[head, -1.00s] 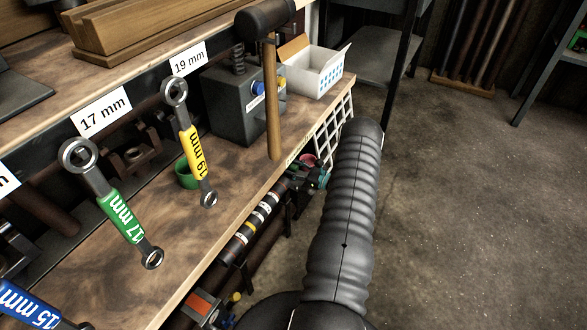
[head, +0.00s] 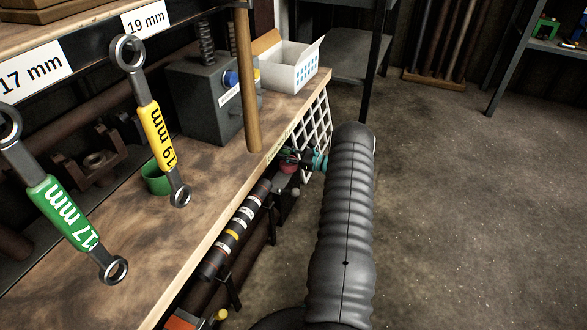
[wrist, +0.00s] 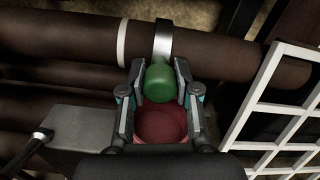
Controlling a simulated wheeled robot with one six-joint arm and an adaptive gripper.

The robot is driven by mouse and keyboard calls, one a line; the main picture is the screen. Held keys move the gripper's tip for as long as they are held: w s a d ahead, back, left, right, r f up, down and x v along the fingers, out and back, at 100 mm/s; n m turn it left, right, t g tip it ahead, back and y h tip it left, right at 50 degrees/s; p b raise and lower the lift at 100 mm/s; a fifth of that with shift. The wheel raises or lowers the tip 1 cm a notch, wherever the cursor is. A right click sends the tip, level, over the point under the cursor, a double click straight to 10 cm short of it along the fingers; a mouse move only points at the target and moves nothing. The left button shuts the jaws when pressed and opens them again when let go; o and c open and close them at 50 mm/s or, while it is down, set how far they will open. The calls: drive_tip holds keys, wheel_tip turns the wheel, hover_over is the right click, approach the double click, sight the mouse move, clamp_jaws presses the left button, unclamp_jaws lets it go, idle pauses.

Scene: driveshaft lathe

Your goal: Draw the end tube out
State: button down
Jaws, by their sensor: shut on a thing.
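My gripper (wrist: 158,88) is shut on a green rounded knob (wrist: 160,82), with one finger at each side of it. A metal strap (wrist: 163,40) rises behind the knob across a long dark brown tube (wrist: 220,52), which runs sideways with a white band on it. A red hollow, cup-like piece (wrist: 160,125) lies between the finger bases, nearer my palm. In the head view my gripper (head: 316,161) is small and partly hidden by my arm, at the far end of the bench's front. I cannot tell which piece is the end tube.
A black tube with coloured bands (head: 235,232) hangs under the bench edge. A white mesh panel (head: 314,118) is close to my gripper, also in the wrist view (wrist: 284,105). The floor at right is clear.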

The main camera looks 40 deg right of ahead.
drive_tip(key=shift+w+d+f+b, duration=0.25)
drive_tip(key=shift+w+d+b, duration=0.4)
drive_tip(key=shift+d, duration=0.25)
drive_tip(key=shift+w+d+r, duration=0.1)
drive_tip(key=shift+d+r, duration=0.1)
drive_tip(key=shift+d, duration=0.05)
drive_tip(key=c, duration=0.8)
unclamp_jaws()
drive_tip(key=shift+c, duration=0.2)
drive_tip(key=v, duration=1.2)
drive_tip(key=shift+a, duration=0.15)
